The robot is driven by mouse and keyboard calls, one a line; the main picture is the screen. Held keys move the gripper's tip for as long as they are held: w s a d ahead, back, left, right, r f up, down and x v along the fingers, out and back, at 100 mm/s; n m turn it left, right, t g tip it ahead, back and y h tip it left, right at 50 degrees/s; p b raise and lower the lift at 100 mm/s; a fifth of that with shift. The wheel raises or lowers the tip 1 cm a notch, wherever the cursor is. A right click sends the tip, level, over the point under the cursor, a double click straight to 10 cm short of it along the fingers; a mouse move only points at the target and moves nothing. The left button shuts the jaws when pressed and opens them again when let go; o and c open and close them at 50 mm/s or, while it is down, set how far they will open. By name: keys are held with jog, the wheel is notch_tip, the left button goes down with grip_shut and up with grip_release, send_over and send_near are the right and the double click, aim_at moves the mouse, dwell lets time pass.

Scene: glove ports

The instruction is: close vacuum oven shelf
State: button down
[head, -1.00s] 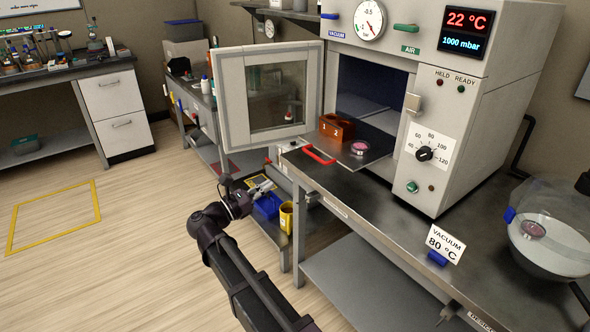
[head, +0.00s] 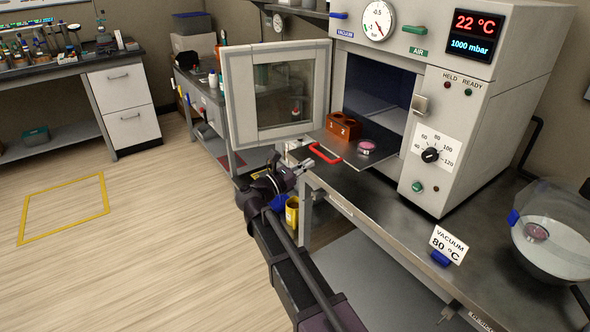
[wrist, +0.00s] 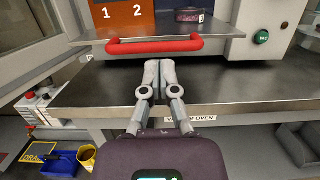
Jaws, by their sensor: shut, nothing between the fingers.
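The vacuum oven (head: 440,110) stands on a steel bench with its glass door (head: 277,92) swung open to the left. Its shelf (head: 345,147) is pulled out through the opening and has a red handle (head: 325,154) at its front edge. An orange block (head: 342,127) marked 1 and 2 and a small round pink dish (head: 366,147) sit on the shelf. My gripper (head: 300,168) is in front of and a little below the handle. In the wrist view its fingers (wrist: 160,68) are shut and empty, pointing at the red handle (wrist: 140,47), apparently not touching it.
A white sign reading VACUUM 80 °C (head: 448,246) stands on the bench top (head: 390,200). A glass desiccator (head: 550,235) is at the right. A yellow cup (head: 292,211) and a blue bin (wrist: 57,163) sit lower left, below bench height. The open door is close left of my gripper.

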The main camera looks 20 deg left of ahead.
jog(key=shift+x, duration=1.25)
jog(key=shift+w, duration=0.2)
